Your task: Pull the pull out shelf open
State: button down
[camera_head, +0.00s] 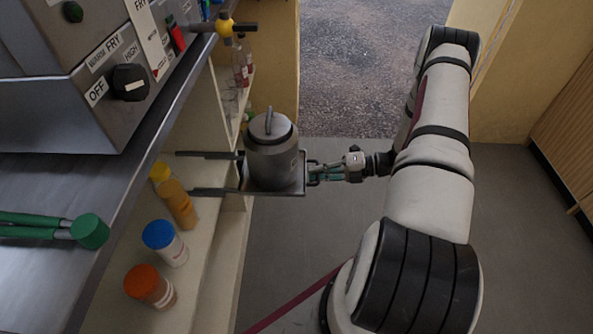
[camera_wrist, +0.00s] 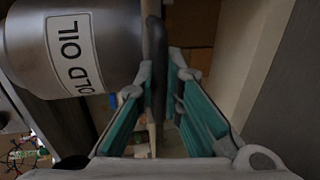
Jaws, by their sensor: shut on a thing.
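The pull out shelf (camera_head: 285,192) is a dark metal tray on two thin rails. It stands out from the front of the counter's open cabinet in the head view, with a length of rail showing behind it. A grey lidded canister (camera_head: 270,158) stands upright on it; in the wrist view its label reads "OLD OIL" (camera_wrist: 75,53). My gripper (camera_head: 319,174) is at the shelf's front edge, shut on its handle. In the wrist view the dark handle bar (camera_wrist: 156,62) lies between the green-padded fingers (camera_wrist: 160,88).
Bottles with blue (camera_head: 158,234) and orange (camera_head: 142,281) caps stand on the cabinet shelf, with a yellow bottle (camera_head: 180,205) nearby. The counter (camera_head: 55,175) overhangs at left, with green-handled tongs (camera_head: 50,228) on it. The floor (camera_head: 330,235) beside the shelf is clear. A wall (camera_head: 515,80) is at right.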

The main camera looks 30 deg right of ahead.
jog(key=shift+f+v, duration=0.15)
jog(key=shift+v, duration=0.6)
jog(key=shift+f+v, duration=0.15)
jog(key=shift+v, duration=0.65)
jog(key=shift+d, duration=0.1)
jog(key=c, duration=1.7)
grip_release()
jog(key=v, duration=1.2)
